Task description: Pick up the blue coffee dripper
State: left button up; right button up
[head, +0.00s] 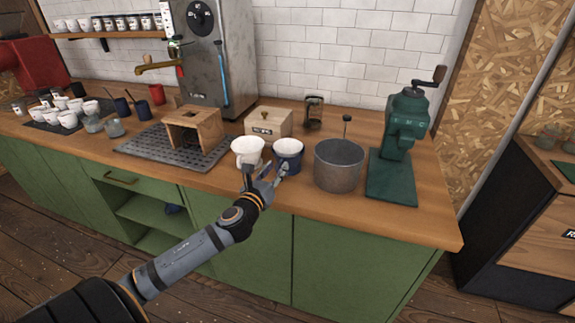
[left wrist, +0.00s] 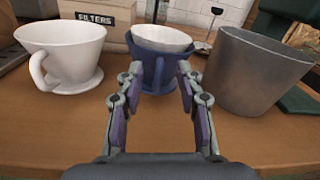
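The blue coffee dripper (head: 289,160) stands upright on the wooden counter, with a white inner surface or liner showing at its top. It also shows in the left wrist view (left wrist: 160,72), straight ahead between my fingers. My left gripper (head: 266,178) is open at the counter's front edge, and its fingertips (left wrist: 156,76) reach the dripper's near side, one on each side of its middle. I cannot tell whether they touch it. The lower front of the dripper is partly hidden by the fingers in the head view. My right gripper is not in view.
A white dripper (head: 247,152) with a handle stands close on the left, and a grey metal bin (head: 339,168) close on the right. A wooden filters box (head: 268,123) is behind. A green grinder (head: 400,140) stands further right. The counter's front strip (left wrist: 60,130) is clear.

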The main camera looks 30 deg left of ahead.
pick_arm(q)
jog(key=shift+w+a, duration=0.2)
jog(key=shift+w, duration=0.85)
jog(key=shift+c, duration=0.4)
grip_shut()
